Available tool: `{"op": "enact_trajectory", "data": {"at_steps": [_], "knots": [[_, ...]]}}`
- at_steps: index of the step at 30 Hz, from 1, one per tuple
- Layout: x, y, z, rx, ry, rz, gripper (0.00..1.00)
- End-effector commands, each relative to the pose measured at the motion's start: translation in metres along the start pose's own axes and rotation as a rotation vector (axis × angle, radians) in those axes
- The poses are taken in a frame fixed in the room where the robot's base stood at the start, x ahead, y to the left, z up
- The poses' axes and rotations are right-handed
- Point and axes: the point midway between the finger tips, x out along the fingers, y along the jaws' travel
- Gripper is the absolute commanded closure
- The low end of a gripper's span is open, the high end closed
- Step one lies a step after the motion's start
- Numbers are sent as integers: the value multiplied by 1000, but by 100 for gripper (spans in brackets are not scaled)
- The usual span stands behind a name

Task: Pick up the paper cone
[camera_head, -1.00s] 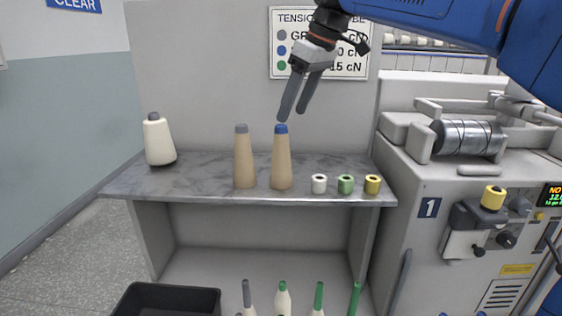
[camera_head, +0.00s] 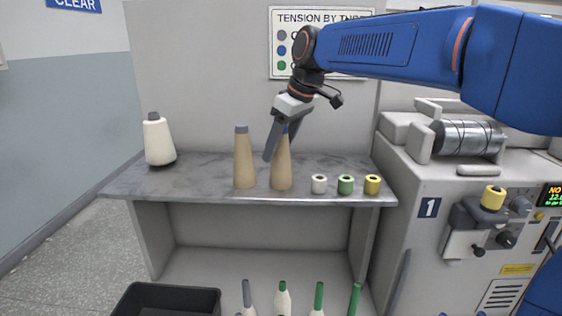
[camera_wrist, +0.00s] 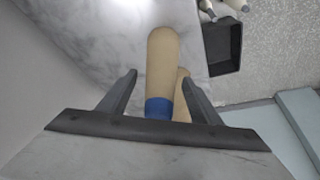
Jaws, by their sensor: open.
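Two tan paper cones stand upright on the grey marbled shelf. The grey-tipped cone (camera_head: 244,160) is on the left, and the blue-tipped cone (camera_head: 281,170) is just right of it. My gripper (camera_head: 279,148) is open and points down at the upper part of the blue-tipped cone, hiding most of its blue top. In the wrist view the blue-tipped cone (camera_wrist: 161,65) lies between the open fingers of my gripper (camera_wrist: 159,78), with gaps on both sides. The second cone (camera_wrist: 183,88) shows partly behind it, near the right finger.
A cream yarn cone (camera_head: 158,140) stands at the shelf's left. White (camera_head: 319,184), green (camera_head: 346,185) and yellow (camera_head: 372,184) small spools stand to the right. A black bin (camera_head: 168,299) and several spindles are below. A machine (camera_head: 425,180) borders the right side.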

Motion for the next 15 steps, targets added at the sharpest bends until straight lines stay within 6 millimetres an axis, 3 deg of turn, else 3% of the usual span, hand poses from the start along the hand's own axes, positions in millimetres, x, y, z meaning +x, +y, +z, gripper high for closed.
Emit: {"op": "enact_trajectory", "data": {"at_steps": [6,12,15], "knots": [[24,0,0,0,-1,-1,42],[25,0,0,0,0,0,42],[25,0,0,0,0,0,63]]}}
